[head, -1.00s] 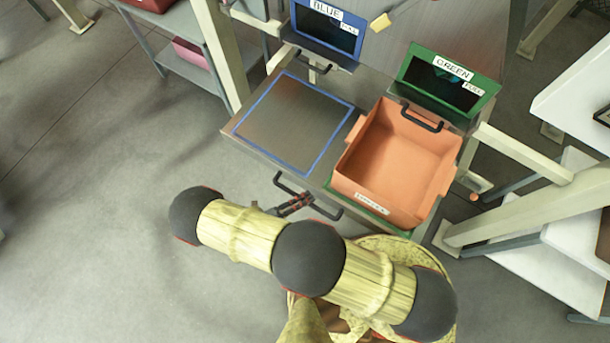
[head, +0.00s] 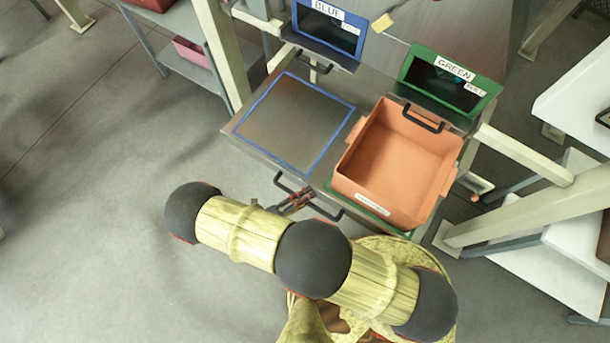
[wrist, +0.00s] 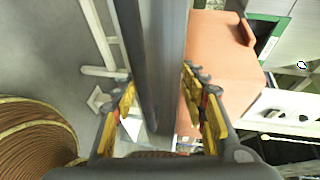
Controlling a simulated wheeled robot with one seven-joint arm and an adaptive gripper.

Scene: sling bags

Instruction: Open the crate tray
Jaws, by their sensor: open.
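The crate tray (head: 272,152) is a flat metal sheet with a blue-outlined square on the left and a green-outlined area on the right. It juts out from the station, with a black bar handle (head: 331,214) along its front edge. My gripper (head: 297,203) is at this handle, partly hidden by my arm. In the wrist view my gripper (wrist: 163,112) is open, its yellow-padded fingers on either side of a long grey bar or edge (wrist: 163,50). I cannot tell whether the fingers touch it.
An orange crate (head: 395,160) stands on the tray's green side. Behind the tray are a blue-framed opening (head: 327,25) and a green-framed opening (head: 447,80), each with a black handle. Pale posts flank the station. The floor to the left is clear.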

